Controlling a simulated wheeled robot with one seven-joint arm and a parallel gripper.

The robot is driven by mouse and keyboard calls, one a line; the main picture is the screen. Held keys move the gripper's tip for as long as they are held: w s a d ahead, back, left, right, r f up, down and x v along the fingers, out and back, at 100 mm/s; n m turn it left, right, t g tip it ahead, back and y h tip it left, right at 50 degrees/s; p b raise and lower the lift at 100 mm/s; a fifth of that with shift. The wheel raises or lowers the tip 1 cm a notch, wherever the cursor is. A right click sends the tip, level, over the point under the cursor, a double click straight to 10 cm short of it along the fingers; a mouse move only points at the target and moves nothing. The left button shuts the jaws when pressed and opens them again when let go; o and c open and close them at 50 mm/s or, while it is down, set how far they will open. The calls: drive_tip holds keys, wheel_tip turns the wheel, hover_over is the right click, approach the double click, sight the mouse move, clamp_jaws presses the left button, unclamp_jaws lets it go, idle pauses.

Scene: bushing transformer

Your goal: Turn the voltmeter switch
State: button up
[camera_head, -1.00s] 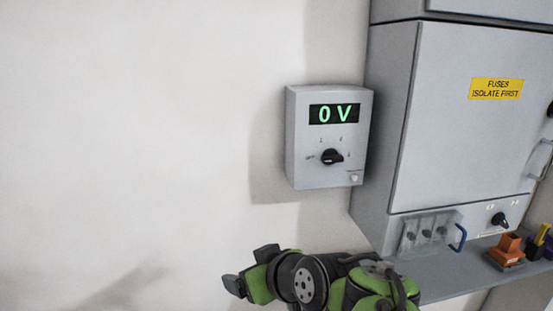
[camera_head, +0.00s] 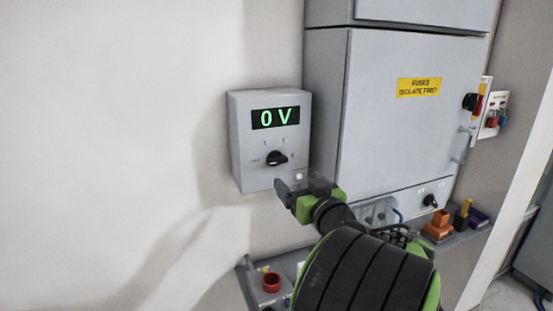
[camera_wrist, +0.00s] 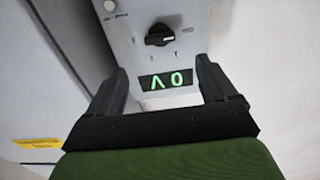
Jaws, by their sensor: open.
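The voltmeter box (camera_head: 240,165) is a grey wall unit with a green display (camera_head: 276,118) reading 0 V. Its black rotary switch (camera_head: 277,158) sits below the display, with its marked end to the right in the head view. In the wrist view the box appears upside down, with the switch (camera_wrist: 159,35) above the display (camera_wrist: 166,80). My gripper (camera_head: 306,184) is just below and right of the switch in the head view, apart from it. Its two fingers (camera_wrist: 160,85) are spread with nothing between them, and the switch lies beyond their tips.
A grey cabinet (camera_head: 400,140) with a yellow fuse label (camera_head: 419,87) stands right of the voltmeter. A shelf below holds an orange block (camera_head: 440,226). A box with a red button (camera_head: 271,281) is lower left of my arm. The wall (camera_head: 110,130) at left is bare.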

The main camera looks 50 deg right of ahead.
sight(279, 162)
drive_tip(key=p+x, duration=0.4)
drive_tip(key=x, duration=0.8)
drive_tip(key=shift+r, duration=0.1)
drive_tip(key=shift+s+a, duration=0.1)
drive_tip(key=shift+c, duration=0.3)
drive_tip(key=c, duration=1)
drive_tip(key=m+b, duration=0.2)
drive_tip(key=m, duration=0.3)
drive_tip(key=shift+m, duration=0.4)
drive_tip(key=m, duration=0.6)
